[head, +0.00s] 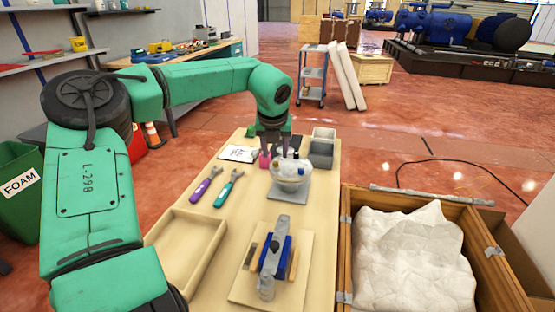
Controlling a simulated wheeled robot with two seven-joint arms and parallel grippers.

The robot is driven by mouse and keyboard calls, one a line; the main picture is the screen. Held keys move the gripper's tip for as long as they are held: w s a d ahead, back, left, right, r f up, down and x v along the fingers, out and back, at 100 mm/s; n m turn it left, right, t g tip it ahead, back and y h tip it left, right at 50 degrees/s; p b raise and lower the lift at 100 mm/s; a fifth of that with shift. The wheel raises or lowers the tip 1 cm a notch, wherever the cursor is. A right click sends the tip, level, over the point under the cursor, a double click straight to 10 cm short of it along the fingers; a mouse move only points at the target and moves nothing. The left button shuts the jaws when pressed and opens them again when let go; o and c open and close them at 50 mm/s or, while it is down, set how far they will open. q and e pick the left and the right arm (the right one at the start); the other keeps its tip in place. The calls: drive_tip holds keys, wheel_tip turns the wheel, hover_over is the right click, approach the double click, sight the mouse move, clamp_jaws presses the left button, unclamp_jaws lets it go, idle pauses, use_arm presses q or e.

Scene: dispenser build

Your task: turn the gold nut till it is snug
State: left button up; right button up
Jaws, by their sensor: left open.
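A pale, rounded dispenser part (290,176) sits on a grey plate (288,196) near the middle of the table. Small blue and gold spots show on it. I cannot tell for sure which is the gold nut; it is too small at this distance. My left gripper (276,150) comes down from above at the far left side of this part, open. Whether it touches anything there is hard to see. A small pink piece (265,161) is beside the fingers. My right gripper is not in view.
A purple-handled tool (201,190) and a teal-handled tool (227,191) lie left on the table (222,228). An empty wooden tray (162,222) and a blue clamp fixture (274,255) are nearer. Grey bins (322,149) stand behind. A padded crate (346,240) is at the right.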

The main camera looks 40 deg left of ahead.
sight(275, 162)
use_arm(q)
drive_tip(key=x, duration=0.4)
drive_tip(key=shift+a+f, duration=0.1)
drive_tip(key=shift+f, duration=0.15)
clamp_jaws()
drive_tip(key=shift+m, duration=0.4)
drive_tip(key=shift+m+t+h, duration=0.3)
drive_tip(key=shift+m, duration=0.3)
drive_tip(key=m, duration=0.1)
drive_tip(key=m+h, duration=0.1)
drive_tip(key=shift+s+a+m, duration=0.1)
drive_tip(key=shift+a+m, duration=0.05)
drive_tip(key=shift+m, duration=0.15)
drive_tip(key=m, duration=0.1)
drive_tip(key=m+h, duration=0.1)
drive_tip(key=m, duration=0.2)
drive_tip(key=shift+a+t+h, duration=0.25)
drive_tip(key=shift+t+h, duration=0.05)
drive_tip(key=shift+h, duration=0.1)
drive_tip(key=m+h, duration=0.1)
drive_tip(key=m, duration=0.2)
drive_tip(key=m+h, duration=0.1)
drive_tip(key=m, duration=0.1)
drive_tip(key=shift+a+m+g, duration=0.2)
drive_tip(key=shift+m+g, duration=0.2)
